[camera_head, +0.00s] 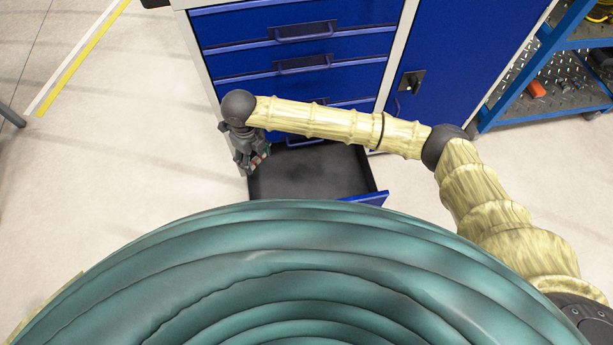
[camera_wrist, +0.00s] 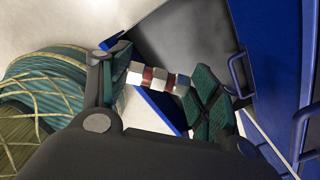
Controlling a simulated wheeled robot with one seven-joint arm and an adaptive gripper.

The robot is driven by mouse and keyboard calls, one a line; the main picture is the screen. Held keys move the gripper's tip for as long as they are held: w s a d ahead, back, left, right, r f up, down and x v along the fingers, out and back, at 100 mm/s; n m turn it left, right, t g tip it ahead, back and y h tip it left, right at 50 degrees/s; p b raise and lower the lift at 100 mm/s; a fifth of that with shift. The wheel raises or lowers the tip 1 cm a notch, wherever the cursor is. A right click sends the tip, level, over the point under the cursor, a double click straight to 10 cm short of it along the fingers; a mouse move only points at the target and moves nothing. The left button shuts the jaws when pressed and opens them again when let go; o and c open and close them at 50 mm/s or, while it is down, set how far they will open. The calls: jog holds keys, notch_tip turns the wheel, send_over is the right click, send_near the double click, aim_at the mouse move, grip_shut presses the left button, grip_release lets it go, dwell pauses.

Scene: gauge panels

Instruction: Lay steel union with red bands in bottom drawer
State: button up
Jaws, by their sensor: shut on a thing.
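The steel union with red bands (camera_wrist: 158,79) is gripped crosswise between the green-padded fingers of my gripper (camera_wrist: 155,82). In the wrist view the dark, bare drawer floor (camera_wrist: 195,35) lies beyond the union, which overlaps the drawer's edge in the picture. How high the union is above the drawer is hard to tell. The part of the drawer seen looks empty.
The blue cabinet (camera_head: 295,25) has several closed drawers with handles above the open one. A blue door (camera_head: 440,60) stands beside them. A blue shelf rack (camera_head: 555,75) with tools is at the right. The floor left of the cabinet (camera_head: 130,120) is clear.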

jog(key=w+d+f+n+b, duration=0.2)
jog(key=w+d+n+b, duration=0.1)
jog(key=d+n+b, duration=0.4)
jog(key=w+d+f+n+b, duration=0.2)
jog(key=w+d+n+b, duration=0.15)
jog(key=d+n, duration=0.45)
jog(key=w+d+r+n+b, duration=0.1)
jog(key=d+n+b, duration=0.3)
jog(key=d, duration=0.6)
jog(key=w+d+r+n+b, duration=0.2)
jog(key=d+b, duration=0.5)
jog(key=d, duration=0.3)
jog(key=m+b, duration=0.9)
jog(key=m, duration=2)
send_near(276, 194)
jog(key=d, duration=0.2)
jog(key=shift+w+d, duration=0.25)
jog(key=shift+d, duration=0.1)
jog(key=shift+s+a+b, duration=0.1)
jog(key=shift+a+b, duration=0.2)
jog(key=shift+a, duration=0.65)
jog(key=f+b, duration=0.3)
jog(key=shift+a+f, duration=0.25)
jog(key=shift+a, duration=0.05)
